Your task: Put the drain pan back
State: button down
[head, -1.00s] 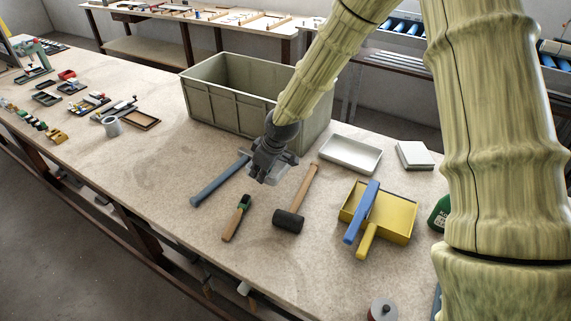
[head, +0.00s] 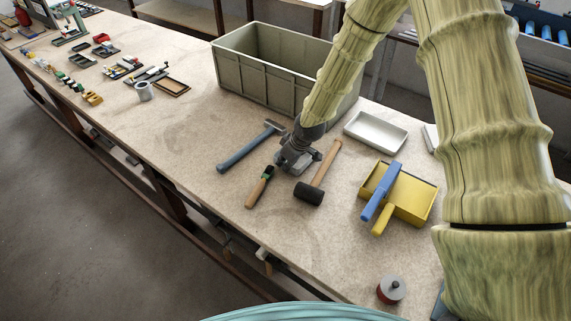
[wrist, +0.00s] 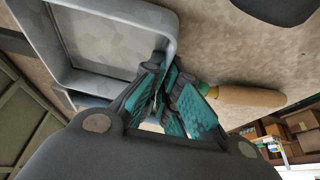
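A grey rectangular pan (wrist: 108,47) with a raised rim fills the upper left of the wrist view. I take it to be the drain pan. My gripper (wrist: 163,70) has its fingers closed together at the near corner of the pan's rim and appears to pinch it. In the head view my gripper (head: 296,162) is low over the bench, between a hammer and a mallet. The pan is small and mostly hidden by the gripper there, so its height above the bench is hard to tell.
A green-and-wood handled tool (head: 260,187), a hammer (head: 245,149) and a mallet (head: 309,191) lie close around the gripper. A large grey crate (head: 262,78) stands behind.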

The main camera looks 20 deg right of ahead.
jog(key=shift+s+f, duration=0.15)
jog(key=shift+s, duration=0.5)
jog(key=shift+w+a+f, duration=0.15)
jog(key=shift+w+f, duration=0.25)
jog(key=shift+f, duration=0.05)
jog(key=c, duration=2)
grip_release()
jog(key=o, duration=0.3)
jog(key=shift+s, duration=0.1)
jog(key=shift+o, duration=0.3)
jog(key=shift+s+r, duration=0.1)
jog(key=shift+r, duration=0.1)
jog(key=shift+f, duration=0.1)
